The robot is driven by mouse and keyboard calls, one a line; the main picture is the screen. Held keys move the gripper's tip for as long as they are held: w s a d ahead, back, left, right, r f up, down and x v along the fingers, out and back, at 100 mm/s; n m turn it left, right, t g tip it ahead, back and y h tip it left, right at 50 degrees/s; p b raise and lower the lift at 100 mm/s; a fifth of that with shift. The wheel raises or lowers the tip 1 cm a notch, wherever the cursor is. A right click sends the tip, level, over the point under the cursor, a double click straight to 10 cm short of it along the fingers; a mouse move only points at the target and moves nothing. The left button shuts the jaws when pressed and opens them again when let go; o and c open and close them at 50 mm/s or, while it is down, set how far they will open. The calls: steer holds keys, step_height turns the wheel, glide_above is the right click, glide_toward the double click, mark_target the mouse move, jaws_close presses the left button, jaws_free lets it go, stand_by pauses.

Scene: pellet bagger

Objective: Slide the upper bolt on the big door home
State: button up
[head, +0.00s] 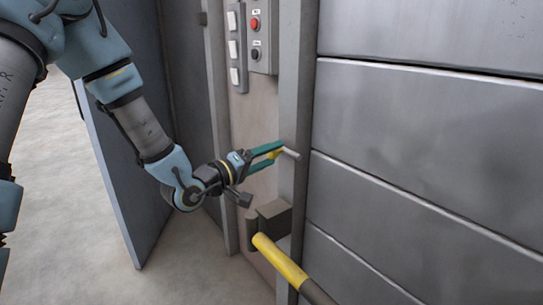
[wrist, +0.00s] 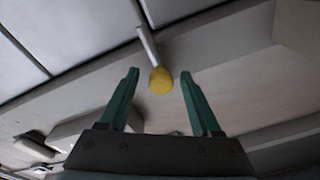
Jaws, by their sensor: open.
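A pale metal rod (head: 290,153) with a yellow knob (head: 273,156) sticks out at the grey post beside the big door (head: 420,130). I cannot tell whether this is the upper bolt's handle. My gripper (head: 277,154) is open with its teal fingers on either side of the knob. The bolt's body and socket are not clearly seen.
A thick yellow bar (head: 280,262) with a dark end juts forward below my gripper, beside a dark box (head: 273,220). A control box with red and black buttons (head: 262,38) is above. A blue-grey door leaf (head: 125,150) stands at left, with bare floor beyond.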

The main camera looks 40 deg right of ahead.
steer(key=a+b, duration=0.1)
steer(key=a, duration=0.9)
steer(key=shift+s, duration=0.35)
